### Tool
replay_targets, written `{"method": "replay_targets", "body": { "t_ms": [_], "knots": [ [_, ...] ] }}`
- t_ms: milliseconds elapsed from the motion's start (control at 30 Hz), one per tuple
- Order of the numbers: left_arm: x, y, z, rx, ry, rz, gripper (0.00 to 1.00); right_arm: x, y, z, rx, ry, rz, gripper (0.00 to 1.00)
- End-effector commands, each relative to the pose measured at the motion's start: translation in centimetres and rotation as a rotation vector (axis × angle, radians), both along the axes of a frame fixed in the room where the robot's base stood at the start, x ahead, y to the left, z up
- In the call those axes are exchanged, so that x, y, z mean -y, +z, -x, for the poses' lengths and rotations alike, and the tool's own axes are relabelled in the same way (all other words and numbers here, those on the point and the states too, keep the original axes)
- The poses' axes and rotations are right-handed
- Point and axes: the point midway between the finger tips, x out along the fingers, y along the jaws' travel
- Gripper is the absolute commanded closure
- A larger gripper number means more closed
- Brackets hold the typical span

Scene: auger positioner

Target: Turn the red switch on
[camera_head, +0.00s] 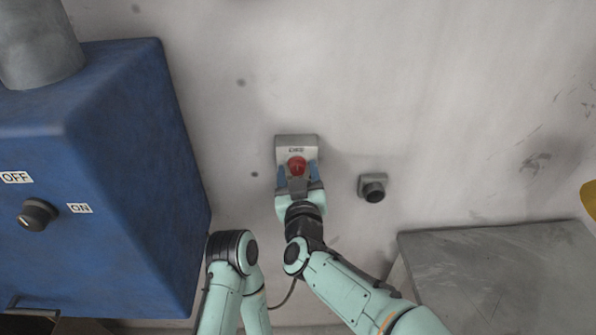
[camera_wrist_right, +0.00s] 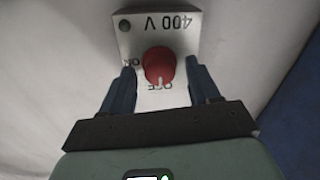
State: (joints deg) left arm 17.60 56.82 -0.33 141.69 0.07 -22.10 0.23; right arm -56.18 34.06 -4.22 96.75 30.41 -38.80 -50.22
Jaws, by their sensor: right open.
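The red switch (camera_head: 297,166) is a round knob on a grey wall box. In the right wrist view the knob (camera_wrist_right: 159,65) sits on a pale plate (camera_wrist_right: 185,27) marked "400 V", with ON at its left and OFF below it. The knob's light mark points down at OFF. My right gripper (camera_head: 298,178) is open in front of the box. Its two blue fingers (camera_wrist_right: 163,80) stand on either side of the knob, with a visible gap to each. I cannot tell how deep they reach. My left arm shows at the bottom, but its gripper is out of view.
A large blue cabinet (camera_head: 120,220) with a black OFF/ON knob (camera_head: 38,214) stands at the left. A small dark button or socket (camera_head: 373,189) is on the wall right of the red switch. A grey metal box (camera_head: 500,275) is at the lower right. The wall above is clear.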

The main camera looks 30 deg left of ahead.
Motion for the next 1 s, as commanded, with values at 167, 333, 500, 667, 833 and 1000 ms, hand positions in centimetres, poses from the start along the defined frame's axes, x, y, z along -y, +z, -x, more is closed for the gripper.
{"method": "replay_targets", "body": {
  "t_ms": [167,333,500,667,833,1000],
  "knots": [
    [0.0,0.0,0.0,0.000,0.000,0.000,0.57,0.0,0.0,0.0,0.000,0.000,0.000,0.39],
    [0.0,0.0,0.0,0.000,0.000,0.000,0.57,0.0,0.0,0.0,0.000,0.000,0.000,0.94],
    [0.0,-0.1,0.1,-0.001,0.000,0.000,0.57,0.0,0.0,0.0,-0.002,0.000,-0.003,0.95],
    [0.0,-0.4,0.3,-0.003,0.000,0.000,0.57,0.1,-0.1,0.0,-0.016,-0.001,-0.026,0.95],
    [0.0,-1.3,0.9,-0.010,0.000,0.000,0.57,0.1,-0.2,0.0,-0.056,-0.003,-0.095,0.95],
    [0.0,-2.6,1.7,-0.019,0.000,0.000,0.57,0.2,-0.2,0.0,-0.123,-0.002,-0.204,0.95]
  ]
}}
